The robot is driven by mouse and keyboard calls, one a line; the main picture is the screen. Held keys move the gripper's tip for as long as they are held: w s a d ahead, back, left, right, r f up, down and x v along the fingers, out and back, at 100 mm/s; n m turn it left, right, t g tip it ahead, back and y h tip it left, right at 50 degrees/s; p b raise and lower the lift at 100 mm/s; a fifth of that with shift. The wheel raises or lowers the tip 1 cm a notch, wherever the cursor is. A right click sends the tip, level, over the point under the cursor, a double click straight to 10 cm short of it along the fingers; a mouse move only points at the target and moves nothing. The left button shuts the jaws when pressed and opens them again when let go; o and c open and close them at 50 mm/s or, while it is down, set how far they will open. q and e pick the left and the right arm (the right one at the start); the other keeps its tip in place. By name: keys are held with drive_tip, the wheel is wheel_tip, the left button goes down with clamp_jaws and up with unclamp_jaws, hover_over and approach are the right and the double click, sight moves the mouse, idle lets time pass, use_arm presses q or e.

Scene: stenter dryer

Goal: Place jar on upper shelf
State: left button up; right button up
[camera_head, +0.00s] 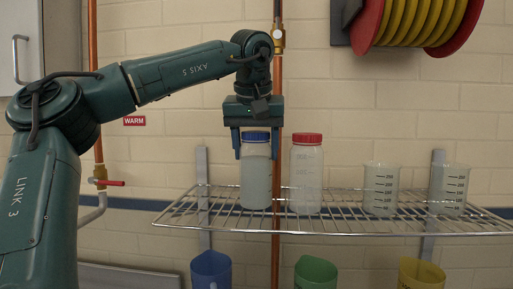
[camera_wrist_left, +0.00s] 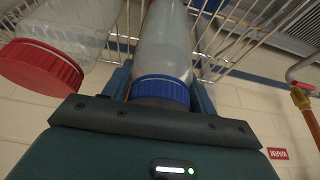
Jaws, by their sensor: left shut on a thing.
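A translucent jar with a blue lid (camera_head: 256,182) is upright at the left part of the wire shelf (camera_head: 340,229). Its base appears at the level of the shelf wires; I cannot tell whether it bears on them. My left gripper (camera_head: 256,150) comes from above and is shut on this jar near its lid. In the left wrist view the blue lid (camera_wrist_left: 160,90) lies between the two fingers (camera_wrist_left: 160,88), with the jar body extending beyond. My right gripper is not in view.
A jar with a red lid (camera_head: 306,175) stands close to the right. Two graduated beakers (camera_head: 381,190) (camera_head: 448,190) stand farther right on the shelf. Blue, green and yellow jugs (camera_head: 211,270) (camera_head: 315,273) (camera_head: 420,273) are below. A copper pipe (camera_head: 277,90) runs behind.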

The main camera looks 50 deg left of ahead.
use_arm(q)
drive_tip(key=shift+d+f, duration=0.1)
drive_tip(key=o, duration=1.6)
drive_tip(key=v, duration=1.2)
